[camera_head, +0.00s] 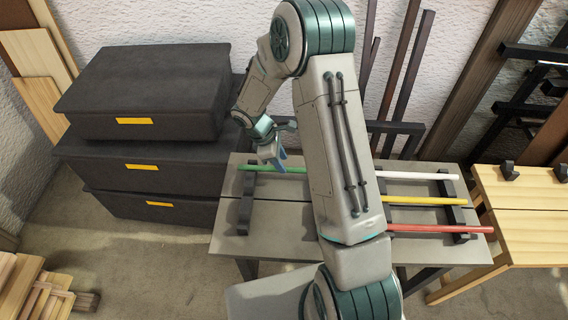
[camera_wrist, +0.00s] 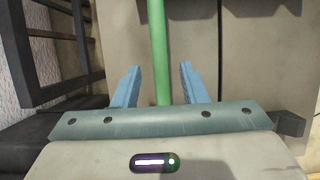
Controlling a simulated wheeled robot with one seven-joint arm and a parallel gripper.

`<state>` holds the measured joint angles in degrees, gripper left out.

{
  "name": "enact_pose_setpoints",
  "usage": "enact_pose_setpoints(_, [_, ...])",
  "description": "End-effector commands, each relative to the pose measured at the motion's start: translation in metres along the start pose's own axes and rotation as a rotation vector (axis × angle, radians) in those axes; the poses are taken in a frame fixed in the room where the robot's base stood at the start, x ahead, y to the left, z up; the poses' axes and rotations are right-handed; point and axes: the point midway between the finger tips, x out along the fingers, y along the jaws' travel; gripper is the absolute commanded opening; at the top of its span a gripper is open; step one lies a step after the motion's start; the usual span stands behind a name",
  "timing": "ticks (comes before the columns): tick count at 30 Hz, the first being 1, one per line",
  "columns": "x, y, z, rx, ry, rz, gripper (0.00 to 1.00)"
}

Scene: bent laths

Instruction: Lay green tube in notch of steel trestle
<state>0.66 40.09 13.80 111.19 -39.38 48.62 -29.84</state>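The green tube (camera_head: 256,168) lies across a dark notched bar (camera_head: 246,205) at the left of a grey-topped table (camera_head: 278,222). My gripper (camera_head: 280,165) is over the tube, just right of that bar. In the wrist view, the green tube (camera_wrist: 157,45) runs between my two blue fingers (camera_wrist: 159,68), with a gap on each side, so the gripper is open. My arm hides the tube's right part in the head view. A wooden-topped stand (camera_head: 520,210) with small dark notched blocks (camera_head: 509,170) stands at the right. I cannot tell which support is the steel trestle.
White (camera_head: 420,175), yellow (camera_head: 425,200) and red (camera_head: 440,228) tubes rest on the right dark bar (camera_head: 457,210); their left parts are hidden. Stacked black boxes (camera_head: 150,90) stand at the left. Dark laths (camera_head: 405,70) lean on the wall behind.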

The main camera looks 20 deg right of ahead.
Motion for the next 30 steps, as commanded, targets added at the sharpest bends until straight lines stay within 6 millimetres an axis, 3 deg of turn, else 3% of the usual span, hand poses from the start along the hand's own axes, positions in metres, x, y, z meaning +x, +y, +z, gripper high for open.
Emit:
enact_pose_setpoints(9, [-0.07, 0.001, -0.001, 0.001, 0.002, 0.004, 0.39])
enact_pose_setpoints(18, [-0.101, -0.002, 0.004, 0.021, 0.005, 0.005, 0.39])
enact_pose_setpoints(23, [-0.125, -0.017, 0.03, 0.151, 0.035, 0.018, 0.39])
enact_pose_setpoints(30, [-0.166, -0.064, 0.084, 0.482, 0.141, 0.034, 0.39])
